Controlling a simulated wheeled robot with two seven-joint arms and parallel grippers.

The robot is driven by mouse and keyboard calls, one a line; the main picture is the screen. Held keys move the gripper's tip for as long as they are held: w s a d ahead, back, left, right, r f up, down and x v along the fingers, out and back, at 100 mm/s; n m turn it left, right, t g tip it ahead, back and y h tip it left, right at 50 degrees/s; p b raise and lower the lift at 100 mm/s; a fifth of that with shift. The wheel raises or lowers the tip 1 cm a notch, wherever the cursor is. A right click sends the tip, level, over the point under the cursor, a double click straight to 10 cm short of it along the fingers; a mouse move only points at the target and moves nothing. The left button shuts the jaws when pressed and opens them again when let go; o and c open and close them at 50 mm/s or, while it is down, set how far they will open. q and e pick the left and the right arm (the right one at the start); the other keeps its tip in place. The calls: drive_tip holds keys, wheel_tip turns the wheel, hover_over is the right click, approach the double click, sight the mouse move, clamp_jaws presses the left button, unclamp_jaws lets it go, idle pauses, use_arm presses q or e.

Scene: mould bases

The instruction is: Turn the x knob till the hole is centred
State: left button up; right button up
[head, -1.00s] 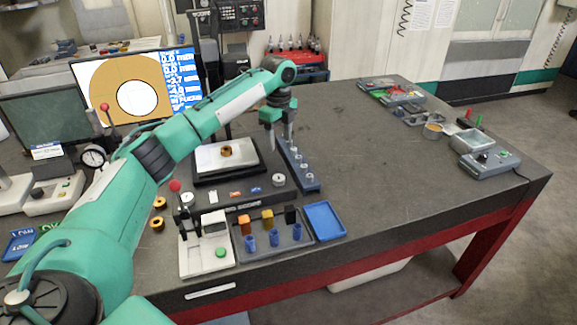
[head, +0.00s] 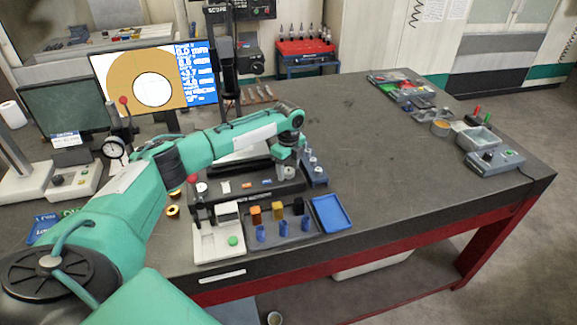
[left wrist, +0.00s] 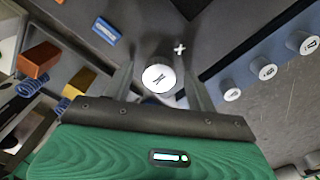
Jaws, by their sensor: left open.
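The gripper is open, low over the stage base, and largely hides the knob in the head view. The monitor (head: 198,75) shows a white hole (head: 152,90) in a brown disc. The hole sits right of and below the middle of its picture area. My right gripper is not in view.
A blue-grey block (left wrist: 258,55) with several white-capped posts stands close right of the gripper. Orange, yellow and black blocks with blue coils sit on a grey holder (head: 283,229) in front. A blue tray (head: 330,214) is beside it. The table's right middle is clear.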

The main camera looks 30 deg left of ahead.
use_arm(q)
drive_tip(key=c, duration=1)
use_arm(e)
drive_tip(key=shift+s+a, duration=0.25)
use_arm(q)
drive_tip(key=n+p, duration=0.4)
drive_tip(key=shift+d+r+n, duration=0.1)
drive_tip(key=shift+r+n, duration=0.1)
drive_tip(key=shift+n, duration=0.1)
drive_tip(key=n+p, duration=0.3)
drive_tip(key=n, duration=0.1)
drive_tip(key=shift+s+f+n, duration=0.1)
drive_tip(key=shift+n, duration=0.3)
drive_tip(key=shift+n+p, duration=0.35)
drive_tip(key=shift+n, duration=0.35)
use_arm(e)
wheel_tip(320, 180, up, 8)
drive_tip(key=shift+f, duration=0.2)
